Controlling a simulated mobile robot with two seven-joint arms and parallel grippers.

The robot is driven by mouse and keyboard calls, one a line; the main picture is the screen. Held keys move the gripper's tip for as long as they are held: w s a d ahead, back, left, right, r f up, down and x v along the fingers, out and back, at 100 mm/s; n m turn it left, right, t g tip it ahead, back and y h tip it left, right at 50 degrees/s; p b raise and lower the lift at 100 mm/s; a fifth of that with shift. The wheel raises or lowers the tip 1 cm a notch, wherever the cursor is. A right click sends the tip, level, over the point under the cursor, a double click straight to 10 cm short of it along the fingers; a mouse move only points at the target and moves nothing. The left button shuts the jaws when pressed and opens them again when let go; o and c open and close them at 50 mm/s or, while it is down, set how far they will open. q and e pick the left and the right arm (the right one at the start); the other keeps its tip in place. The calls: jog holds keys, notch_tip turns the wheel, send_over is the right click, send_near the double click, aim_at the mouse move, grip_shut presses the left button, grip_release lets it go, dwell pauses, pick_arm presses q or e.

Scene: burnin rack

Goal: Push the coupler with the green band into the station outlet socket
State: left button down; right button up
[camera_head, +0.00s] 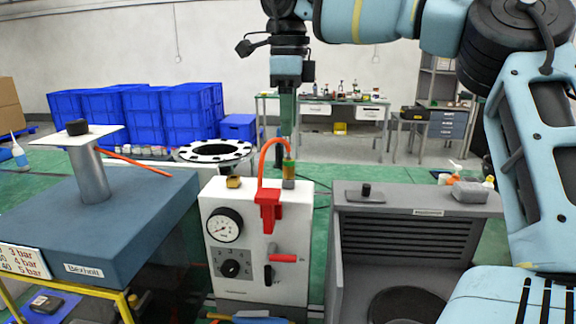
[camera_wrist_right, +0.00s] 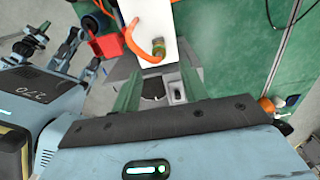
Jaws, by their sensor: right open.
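The white station (camera_head: 258,245) stands in the middle of the head view. The coupler with the green band (camera_head: 289,168) stands upright at the station's top right, on a small grey fitting (camera_head: 288,184). It also shows in the right wrist view (camera_wrist_right: 158,47), on the end of the orange hose (camera_head: 263,150). I cannot tell whether it is fully seated, and the socket mouth is hidden. My right gripper (camera_head: 287,132) points down from above, its tips close to the coupler. In the wrist view its green fingers (camera_wrist_right: 160,77) are apart with nothing held. My left gripper is not seen.
A red holder (camera_head: 268,208) sits on the station front by the hose, above a red lever (camera_head: 283,258). A brass fitting (camera_head: 234,183) is at the top left. A blue-grey bench (camera_head: 125,215) stands left, a grey vented cabinet (camera_head: 410,240) right.

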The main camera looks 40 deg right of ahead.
aim_at(289, 158)
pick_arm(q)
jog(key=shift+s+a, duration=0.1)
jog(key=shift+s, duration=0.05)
pick_arm(e)
jog(key=shift+s+a, duration=0.1)
notch_tip(289, 158, down, 7)
jog(key=shift+f+b, duration=0.2)
jog(key=shift+b, duration=1.05)
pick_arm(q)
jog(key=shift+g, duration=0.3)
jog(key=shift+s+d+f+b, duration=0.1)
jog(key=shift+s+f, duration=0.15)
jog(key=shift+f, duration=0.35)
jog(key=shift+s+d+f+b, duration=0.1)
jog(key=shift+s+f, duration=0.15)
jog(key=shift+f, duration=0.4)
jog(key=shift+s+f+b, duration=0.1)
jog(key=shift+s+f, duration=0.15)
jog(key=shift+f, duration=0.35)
pick_arm(e)
jog(key=shift+f, duration=0.8)
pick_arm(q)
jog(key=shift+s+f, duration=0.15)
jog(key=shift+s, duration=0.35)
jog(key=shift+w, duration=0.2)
